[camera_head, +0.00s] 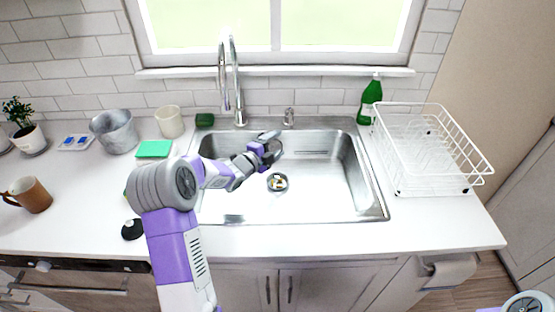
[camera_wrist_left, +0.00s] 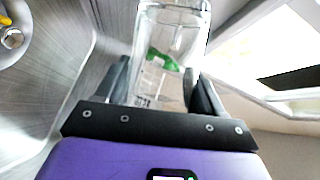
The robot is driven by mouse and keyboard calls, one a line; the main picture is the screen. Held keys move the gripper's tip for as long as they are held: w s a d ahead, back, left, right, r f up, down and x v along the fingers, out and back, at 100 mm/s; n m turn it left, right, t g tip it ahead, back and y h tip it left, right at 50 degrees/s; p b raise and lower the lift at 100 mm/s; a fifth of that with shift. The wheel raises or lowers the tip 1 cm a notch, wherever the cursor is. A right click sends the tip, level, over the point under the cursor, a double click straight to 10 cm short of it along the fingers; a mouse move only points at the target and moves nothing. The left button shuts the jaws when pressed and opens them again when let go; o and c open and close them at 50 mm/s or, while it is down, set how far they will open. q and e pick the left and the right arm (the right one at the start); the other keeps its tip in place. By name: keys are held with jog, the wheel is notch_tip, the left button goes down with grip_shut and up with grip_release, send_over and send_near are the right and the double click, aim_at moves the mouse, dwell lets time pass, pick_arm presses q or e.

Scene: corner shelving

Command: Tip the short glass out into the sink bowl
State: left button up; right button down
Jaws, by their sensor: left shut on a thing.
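My left gripper (camera_head: 268,146) is over the steel sink bowl (camera_head: 325,195), near its back side. In the left wrist view the gripper (camera_wrist_left: 160,88) is shut on a clear short glass (camera_wrist_left: 174,28). The glass looks strongly tilted against the sink and window there, and a green shape shows through it. In the head view the glass is hard to make out beside the gripper. The drain (camera_head: 278,183) has small yellow and pale bits on it, and its edge also shows in the left wrist view (camera_wrist_left: 12,37). My right gripper is out of view.
The faucet (camera_head: 238,85) stands behind the bowl. A green bottle (camera_head: 370,98) and a white dish rack (camera_head: 430,150) are to the right. A grey pot (camera_head: 115,132), a cream cup (camera_head: 169,122), a green sponge (camera_head: 154,149) and a brown mug (camera_head: 31,194) are left.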

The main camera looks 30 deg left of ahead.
aim_at(271, 143)
pick_arm(q)
jog(key=shift+w+a+f+n+g+h+p, duration=0.25)
jog(key=shift+n+g+p, duration=0.5)
jog(key=shift+p, duration=1.35)
jog(key=shift+w+a+f+n+g+h+p, duration=0.1)
jog(key=shift+a+f+n+g+h+p, duration=0.2)
jog(key=shift+n+p, duration=1.4)
jog(key=shift+w+a+f+n+g+h+p, duration=0.25)
jog(key=shift+a+n+g+p, duration=0.15)
jog(key=shift+p, duration=2.15)
jog(key=shift+w+a+f+n+g+p, duration=0.15)
jog(key=shift+w+a+n+g+p, duration=0.2)
jog(key=shift+p, duration=0.4)
jog(key=shift+w+a+f+n+h+p, duration=0.2)
jog(key=shift+a+f+n+h+p, duration=0.15)
jog(key=shift+a+n+p, duration=0.2)
jog(key=shift+w+a+f+n+h, duration=0.15)
jog(key=shift+w+a+n+h, duration=0.1)
jog(key=shift+n, duration=0.1)
jog(key=shift+w+a+f+n+g, duration=0.2)
jog(key=shift+a+n+g, duration=0.1)
jog(key=shift+a+g, duration=0.1)
jog(key=a+n+b, duration=0.1)
jog(key=b, duration=0.1)
jog(key=w+a+n+h+b, duration=0.1)
jog(key=shift+f+g+h+b, duration=0.3)
jog(key=shift+f+g+b, duration=0.1)
